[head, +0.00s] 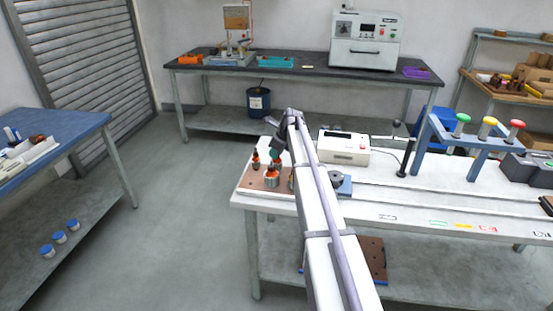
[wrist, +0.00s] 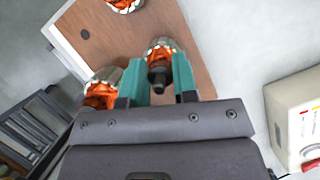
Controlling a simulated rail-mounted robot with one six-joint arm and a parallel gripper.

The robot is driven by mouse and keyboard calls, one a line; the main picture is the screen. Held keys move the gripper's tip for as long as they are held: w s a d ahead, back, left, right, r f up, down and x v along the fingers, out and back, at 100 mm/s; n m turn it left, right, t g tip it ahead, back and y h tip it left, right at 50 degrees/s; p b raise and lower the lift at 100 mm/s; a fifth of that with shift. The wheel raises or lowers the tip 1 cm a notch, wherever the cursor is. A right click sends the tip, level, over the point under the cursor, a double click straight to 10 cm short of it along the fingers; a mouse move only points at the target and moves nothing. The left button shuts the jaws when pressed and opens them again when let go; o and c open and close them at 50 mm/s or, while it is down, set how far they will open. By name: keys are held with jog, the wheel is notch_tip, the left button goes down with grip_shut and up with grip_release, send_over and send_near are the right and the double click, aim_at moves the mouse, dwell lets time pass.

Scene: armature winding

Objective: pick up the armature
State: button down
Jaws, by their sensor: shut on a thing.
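In the wrist view an armature (wrist: 160,50), with orange windings, a silvery core and a dark shaft end, sits between the two teal fingers of my gripper (wrist: 158,74). The fingers are shut on it. Other armatures stand on the brown board: one at the left (wrist: 101,92), partly hidden by my gripper, and one at the top edge (wrist: 124,3). In the head view my gripper (head: 276,153) is over the brown board (head: 250,184) at the left end of the white bench, near armatures (head: 255,163) and (head: 271,179). Whether the held one is clear of the board I cannot tell.
A white box device (head: 344,147) stands right of the board, and a blue fixture (head: 344,186) sits just beside my arm. A rack with green, yellow and red knobs (head: 487,140) stands farther right. Open floor lies left of the bench.

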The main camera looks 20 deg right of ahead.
notch_tip(320, 180, up, 10)
jog(key=p, duration=1)
jog(key=shift+r, duration=0.15)
jog(key=shift+f, duration=0.2)
